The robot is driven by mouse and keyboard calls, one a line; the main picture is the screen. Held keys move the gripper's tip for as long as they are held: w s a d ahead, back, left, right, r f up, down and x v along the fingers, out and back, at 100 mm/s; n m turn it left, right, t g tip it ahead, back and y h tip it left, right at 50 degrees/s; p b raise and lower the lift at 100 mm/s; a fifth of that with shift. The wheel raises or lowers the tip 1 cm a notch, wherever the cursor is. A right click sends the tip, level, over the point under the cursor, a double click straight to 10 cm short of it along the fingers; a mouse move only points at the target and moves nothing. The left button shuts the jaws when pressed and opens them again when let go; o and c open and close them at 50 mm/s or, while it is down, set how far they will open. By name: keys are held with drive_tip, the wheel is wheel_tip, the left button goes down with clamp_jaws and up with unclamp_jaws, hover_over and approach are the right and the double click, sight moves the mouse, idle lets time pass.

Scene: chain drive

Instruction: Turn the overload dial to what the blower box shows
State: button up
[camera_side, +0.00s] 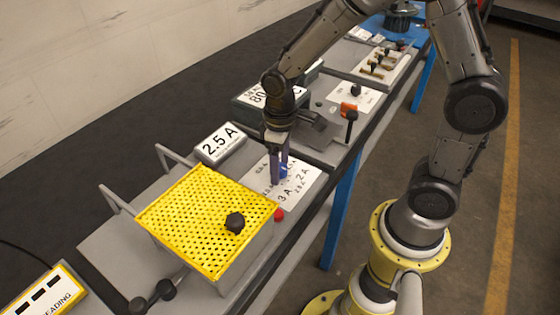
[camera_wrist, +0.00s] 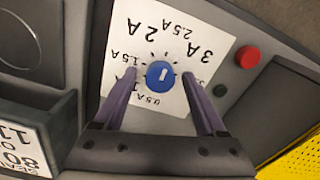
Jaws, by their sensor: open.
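The blue overload dial (camera_wrist: 158,78) sits on a white plate (camera_wrist: 135,40) printed with amp values, upside down in the wrist view. A short white mark on the dial points roughly to the top of that picture, towards the side with 2 A and 2.5 A; the exact setting is unclear. My gripper (camera_wrist: 160,73) is open, a finger on each side of the dial with gaps. In the side view my gripper (camera_side: 279,172) is pointing down at the dial (camera_side: 284,171). A box with a 2.5 A card (camera_side: 217,144) stands behind; its small print is unreadable.
A red button (camera_wrist: 247,57) and a small green one (camera_wrist: 220,90) lie beside the plate. A yellow perforated guard (camera_side: 190,215) with a black knob stands nearby. A dark box with an 80 card (camera_side: 258,96) stands close to my wrist.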

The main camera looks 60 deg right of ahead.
wheel_tip(320, 180, up, 14)
idle(0.6)
drive_tip(key=s+d+r+m+t, duration=0.2)
drive_tip(key=s+r+t, duration=0.3)
drive_tip(key=s, duration=0.6)
drive_tip(key=shift+m+t, duration=0.3)
drive_tip(key=shift+m, duration=0.2)
drive_tip(key=s, duration=0.1)
drive_tip(key=s+f, duration=0.1)
drive_tip(key=s, duration=0.1)
drive_tip(key=s+f, duration=0.1)
drive_tip(key=shift+s+d+f, duration=0.15)
drive_tip(key=shift+d+f, duration=0.05)
drive_tip(key=shift+d, duration=0.05)
